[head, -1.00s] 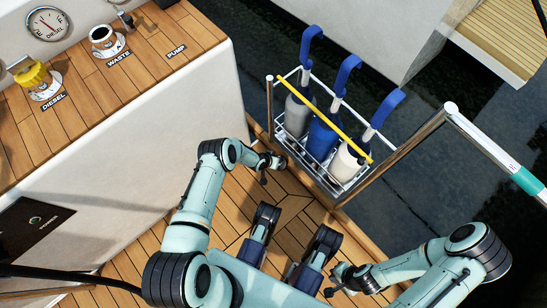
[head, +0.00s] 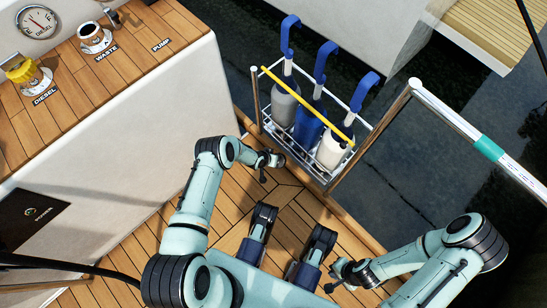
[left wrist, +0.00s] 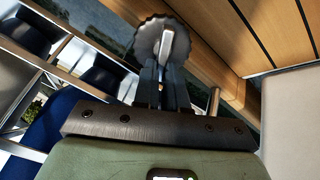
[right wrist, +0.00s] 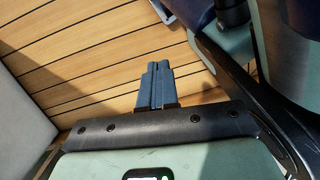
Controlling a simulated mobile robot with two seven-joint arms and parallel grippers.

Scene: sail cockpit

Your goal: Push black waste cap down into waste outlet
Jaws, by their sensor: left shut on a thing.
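The waste outlet (head: 95,38) is a dark open hole with a pale rim, behind the WASTE label on the wooden counter at upper left. My left gripper (head: 270,162) is well to the right of the counter and below it in the picture, near the bottle rack. In the left wrist view its fingers (left wrist: 165,80) are shut on a round dark cap (left wrist: 150,38) with a notched edge and a pale bar across it. My right gripper (head: 335,277) is low over the deck. Its fingers (right wrist: 155,75) are together and empty in the right wrist view.
The yellow diesel cap (head: 24,70) stands left of the waste outlet on the counter (head: 130,62). A wire rack with several blue-handled bottles (head: 310,125) stands by the rail post (head: 370,135). The white counter side (head: 130,140) faces the open wooden deck.

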